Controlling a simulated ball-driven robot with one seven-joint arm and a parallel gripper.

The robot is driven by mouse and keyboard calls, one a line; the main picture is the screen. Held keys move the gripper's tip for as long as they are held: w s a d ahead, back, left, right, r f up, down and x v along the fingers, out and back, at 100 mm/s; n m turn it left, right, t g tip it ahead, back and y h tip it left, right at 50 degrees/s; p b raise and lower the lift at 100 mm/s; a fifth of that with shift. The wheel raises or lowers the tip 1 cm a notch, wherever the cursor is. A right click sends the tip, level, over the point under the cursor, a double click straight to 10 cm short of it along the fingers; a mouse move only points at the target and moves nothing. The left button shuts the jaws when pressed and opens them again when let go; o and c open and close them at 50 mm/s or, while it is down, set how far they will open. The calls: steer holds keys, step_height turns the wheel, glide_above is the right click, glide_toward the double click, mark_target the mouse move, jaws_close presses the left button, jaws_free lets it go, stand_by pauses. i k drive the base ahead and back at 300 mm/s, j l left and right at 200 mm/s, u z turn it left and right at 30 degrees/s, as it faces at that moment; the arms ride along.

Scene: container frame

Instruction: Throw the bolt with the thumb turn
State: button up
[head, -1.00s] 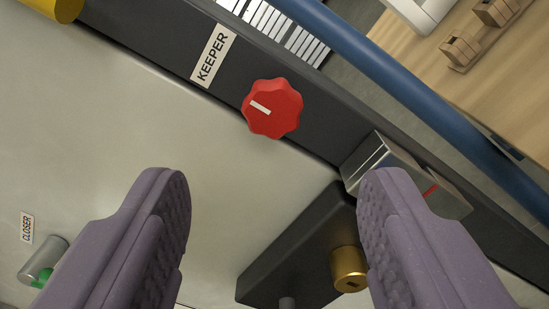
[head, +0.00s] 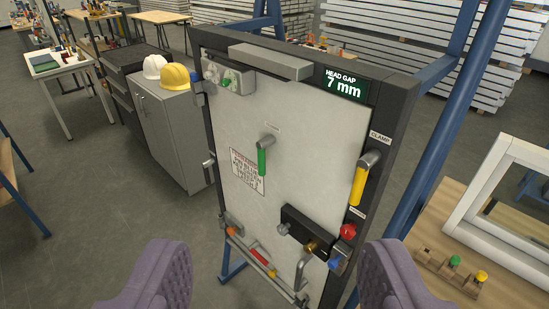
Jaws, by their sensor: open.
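A pale door panel (head: 300,130) stands in a dark frame (head: 389,130). A black lock case (head: 318,233) sits low at its right edge. A bent grey lever handle (head: 301,272) hangs below. A red knob (head: 348,231) is on the frame beside the case. My gripper (head: 278,250) is open and empty, its two purple fingers well apart, in front of and away from the door.
A yellow clamp handle (head: 359,185) and a green closer handle (head: 263,160) stick out. A display (head: 344,84) reads "HEAD GAP 7 mm". A blue post (head: 440,140) and a wooden bench (head: 450,265) stand right. A cabinet with helmets (head: 175,77) stands left; open floor lies between.

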mark_target(283, 229)
steer(key=i+j+u, duration=0.15)
steer(key=i+u, duration=0.6)
steer(key=i, duration=0.1)
